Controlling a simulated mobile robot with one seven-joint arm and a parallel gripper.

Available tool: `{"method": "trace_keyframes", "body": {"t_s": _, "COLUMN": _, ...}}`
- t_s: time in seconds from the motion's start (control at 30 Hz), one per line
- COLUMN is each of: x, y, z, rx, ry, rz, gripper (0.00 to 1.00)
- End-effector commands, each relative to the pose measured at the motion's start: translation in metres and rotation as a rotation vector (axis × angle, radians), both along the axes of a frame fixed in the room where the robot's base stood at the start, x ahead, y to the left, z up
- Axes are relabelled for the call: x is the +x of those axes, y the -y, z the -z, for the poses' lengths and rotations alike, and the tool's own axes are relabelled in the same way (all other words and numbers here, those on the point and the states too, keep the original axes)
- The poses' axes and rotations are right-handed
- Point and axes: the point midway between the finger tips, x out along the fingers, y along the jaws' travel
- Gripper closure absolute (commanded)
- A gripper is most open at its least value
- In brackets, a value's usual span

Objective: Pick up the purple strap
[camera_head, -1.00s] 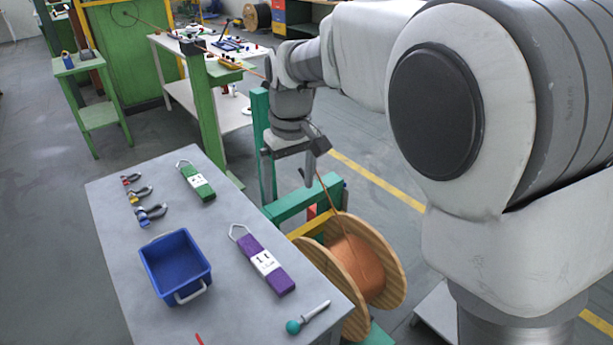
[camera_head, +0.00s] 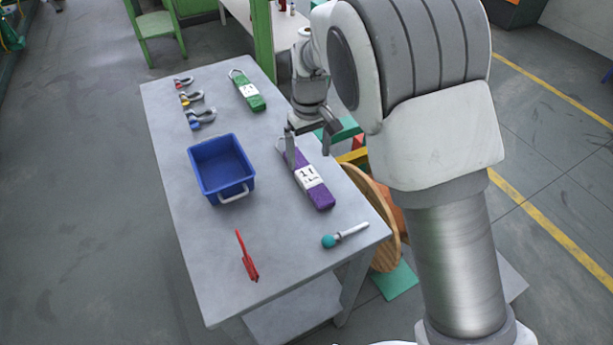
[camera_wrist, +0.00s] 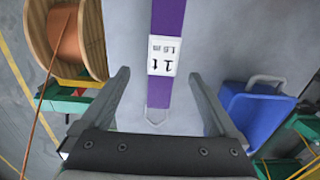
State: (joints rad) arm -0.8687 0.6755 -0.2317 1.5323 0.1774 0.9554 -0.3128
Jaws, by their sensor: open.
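The purple strap (camera_head: 319,194) lies flat on the grey table, with a white label marked "1t" around its middle and a pale wire loop at its far end. In the wrist view the strap (camera_wrist: 168,18) runs down the middle, its label and loop between the two fingers. My gripper (camera_head: 309,153) is open and empty, above the loop end of the strap. In the wrist view my gripper (camera_wrist: 158,74) shows its fingers spread on either side of the strap, apart from it. In the head view a finger hides part of the strap's loop end.
A blue bin (camera_head: 221,169) stands left of the strap. A green strap (camera_head: 248,92) and several shackles (camera_head: 200,118) lie farther back. A teal-handled tool (camera_head: 345,235) and a red tool (camera_head: 247,257) lie near the front. A wooden cable spool (camera_head: 378,213) stands beside the table's right edge.

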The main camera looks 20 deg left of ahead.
Motion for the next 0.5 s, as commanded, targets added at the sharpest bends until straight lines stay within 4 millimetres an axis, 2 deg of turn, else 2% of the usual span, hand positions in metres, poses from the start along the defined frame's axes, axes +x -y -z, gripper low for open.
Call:
{"method": "trace_keyframes", "body": {"t_s": 0.27, "x": 0.0, "y": -0.001, "z": 0.017, "rx": -0.001, "ry": 0.0, "rz": -0.001, "gripper": 0.05}}
{"method": "trace_keyframes", "body": {"t_s": 0.5, "x": -0.002, "y": -0.005, "z": 0.052, "rx": -0.003, "ry": 0.0, "rz": 0.0, "gripper": 0.05}}
